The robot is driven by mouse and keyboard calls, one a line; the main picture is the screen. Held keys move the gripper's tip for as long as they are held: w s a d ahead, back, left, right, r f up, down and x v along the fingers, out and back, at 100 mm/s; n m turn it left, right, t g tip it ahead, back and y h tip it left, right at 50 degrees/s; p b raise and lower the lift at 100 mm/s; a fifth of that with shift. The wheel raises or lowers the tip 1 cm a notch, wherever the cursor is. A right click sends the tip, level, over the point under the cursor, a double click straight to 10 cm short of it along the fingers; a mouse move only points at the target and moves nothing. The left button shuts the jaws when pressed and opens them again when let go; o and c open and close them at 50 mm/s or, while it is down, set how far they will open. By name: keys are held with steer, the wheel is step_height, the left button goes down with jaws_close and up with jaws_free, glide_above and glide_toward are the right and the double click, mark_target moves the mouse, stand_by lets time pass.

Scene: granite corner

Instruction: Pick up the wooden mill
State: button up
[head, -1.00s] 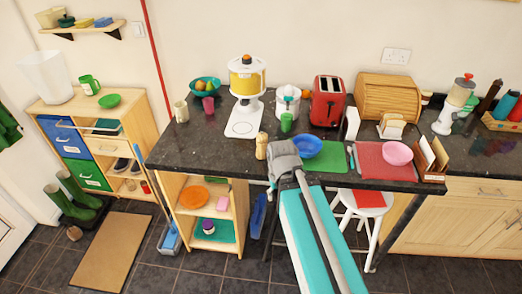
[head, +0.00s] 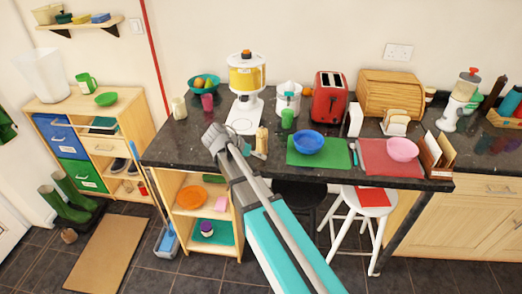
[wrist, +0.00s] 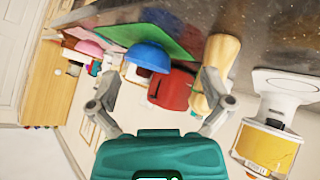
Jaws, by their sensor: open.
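The wooden mill (head: 262,141) is pale tan and stands upright on the dark counter (head: 190,146) near its front edge, left of the green mat. My gripper (head: 243,150) is just left of it in the head view, at the counter's front edge. In the wrist view the mill (wrist: 223,52) appears tilted, at the right finger, which overlaps part of it. My gripper (wrist: 160,80) is open there, with its fingers wide apart and nothing held. I cannot tell whether the finger touches the mill.
A blue bowl (head: 308,142) sits on the green mat (head: 300,160) right of the mill. A green cup (head: 287,118) and a white and yellow appliance (head: 246,85) stand behind. A red toaster (head: 329,98) is further right. The counter's left end is mostly clear.

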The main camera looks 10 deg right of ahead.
steer(key=w+a+r+m+t+h+b, duration=0.2)
steer(key=w+a+r+m+h, duration=0.1)
steer(key=w+a, duration=0.4)
steer(key=shift+a+m+t+h, duration=0.2)
steer(key=shift+m+t+h, duration=0.15)
steer(key=shift+m, duration=0.25)
steer(key=b, duration=0.3)
glide_toward(262, 138)
steer(key=w+d+f, duration=0.2)
steer(key=d, duration=0.1)
steer(key=shift+w+f, duration=0.35)
steer(key=shift+x, duration=0.8)
steer(key=shift+d, duration=0.1)
steer(key=shift+b+x, duration=1.2)
steer(key=shift+x, duration=1.3)
steer(key=shift+w, duration=0.1)
